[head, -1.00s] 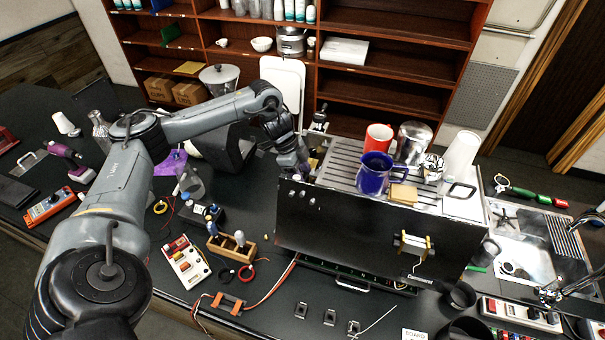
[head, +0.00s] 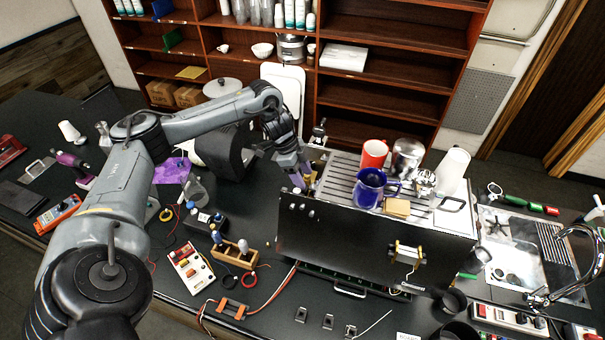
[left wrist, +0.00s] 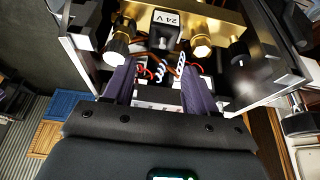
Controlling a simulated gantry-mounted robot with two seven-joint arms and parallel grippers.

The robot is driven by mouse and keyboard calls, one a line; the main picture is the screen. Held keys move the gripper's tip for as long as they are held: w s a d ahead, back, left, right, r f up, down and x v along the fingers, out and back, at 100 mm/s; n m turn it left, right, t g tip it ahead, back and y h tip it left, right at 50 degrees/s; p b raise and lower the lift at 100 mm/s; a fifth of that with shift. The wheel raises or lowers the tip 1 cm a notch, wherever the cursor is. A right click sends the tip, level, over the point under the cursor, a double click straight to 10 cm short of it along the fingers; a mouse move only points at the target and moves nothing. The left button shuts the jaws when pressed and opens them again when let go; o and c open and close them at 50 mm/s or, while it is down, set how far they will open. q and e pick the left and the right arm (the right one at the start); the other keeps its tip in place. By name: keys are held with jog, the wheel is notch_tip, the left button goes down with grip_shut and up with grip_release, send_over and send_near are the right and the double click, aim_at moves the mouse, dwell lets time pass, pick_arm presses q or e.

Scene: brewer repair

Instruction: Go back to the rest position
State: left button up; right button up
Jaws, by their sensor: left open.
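My left gripper (head: 301,180) is at the left end of the black brewer (head: 350,232), beside its upper edge. In the left wrist view its two dark fingers (left wrist: 152,85) stand apart, open, with nothing clearly held between them. Beyond the fingers are brass fittings (left wrist: 202,46), a black part marked 24 V (left wrist: 165,30), and red, white and brown wires. The fingers are inside or right before the brewer's open end; I cannot tell how deep. My right gripper is not in view.
A wooden holder (head: 234,254) and a switch box (head: 190,268) lie on the black bench. A sink (head: 520,250) is at right.

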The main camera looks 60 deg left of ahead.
pick_arm(q)
jog(key=shift+d+r, duration=0.1)
jog(key=shift+r, duration=0.45)
jog(key=shift+o, duration=0.2)
jog(key=shift+r+p, duration=0.1)
jog(key=shift+p, duration=0.25)
